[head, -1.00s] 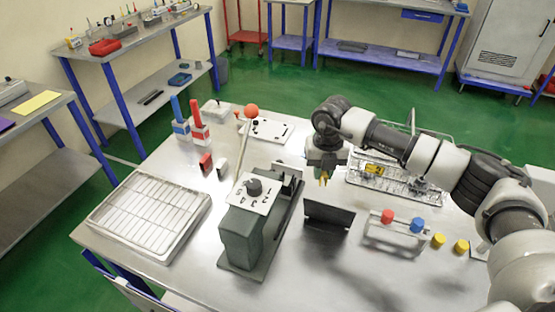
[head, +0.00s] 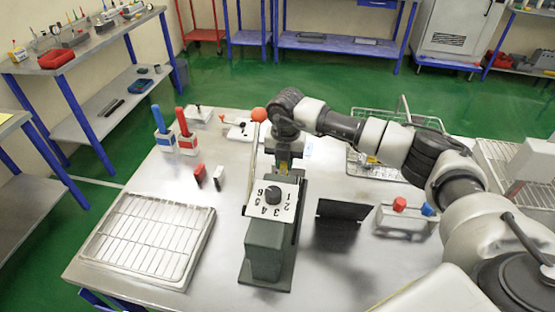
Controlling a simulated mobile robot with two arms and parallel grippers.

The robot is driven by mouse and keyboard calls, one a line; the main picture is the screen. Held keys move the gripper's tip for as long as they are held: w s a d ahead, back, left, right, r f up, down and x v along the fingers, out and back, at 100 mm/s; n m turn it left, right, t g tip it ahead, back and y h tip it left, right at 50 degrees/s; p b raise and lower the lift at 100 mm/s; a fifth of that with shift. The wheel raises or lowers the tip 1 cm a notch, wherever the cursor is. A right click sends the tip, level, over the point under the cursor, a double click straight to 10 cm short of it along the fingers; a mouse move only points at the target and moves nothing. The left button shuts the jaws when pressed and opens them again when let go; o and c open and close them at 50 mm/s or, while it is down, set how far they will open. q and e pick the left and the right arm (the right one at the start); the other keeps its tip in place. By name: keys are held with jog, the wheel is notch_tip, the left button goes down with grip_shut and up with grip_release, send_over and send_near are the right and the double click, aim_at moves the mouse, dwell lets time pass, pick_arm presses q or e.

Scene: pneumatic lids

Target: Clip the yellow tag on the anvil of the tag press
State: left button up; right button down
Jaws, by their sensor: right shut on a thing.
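The tag press (head: 265,245) is a grey-green block with a numbered dial plate on top. A tall lever with an orange ball (head: 259,115) rises beside it. My right gripper (head: 284,163) points down just behind the dial plate, at the far end of the press. It is shut on the yellow tag (head: 283,164), of which only a small yellow patch shows between the fingers. The anvil is hidden behind the plate and the gripper, so I cannot tell whether the tag touches it. My left gripper is out of view.
A wire-grid tray (head: 145,240) lies at the left. A blue-handled and a red-handled tool (head: 187,138) stand behind it. A dark upright plate (head: 340,222) and a rack with red and blue caps (head: 403,222) stand right of the press. A wire basket (head: 372,170) is behind.

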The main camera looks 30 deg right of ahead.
jog(key=shift+s+d, duration=0.15)
jog(key=shift+d, duration=0.05)
notch_tip(320, 180, down, 2)
jog(key=shift+b, duration=0.85)
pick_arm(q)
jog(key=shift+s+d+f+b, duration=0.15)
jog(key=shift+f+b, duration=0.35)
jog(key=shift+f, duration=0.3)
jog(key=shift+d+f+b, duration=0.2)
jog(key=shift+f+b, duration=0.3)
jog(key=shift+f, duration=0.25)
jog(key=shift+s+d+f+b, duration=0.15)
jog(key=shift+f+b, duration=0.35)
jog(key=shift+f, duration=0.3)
pick_arm(e)
jog(key=shift+f, duration=2.2)
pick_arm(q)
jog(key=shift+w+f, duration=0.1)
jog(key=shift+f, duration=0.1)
pick_arm(e)
jog(key=shift+f, duration=0.3)
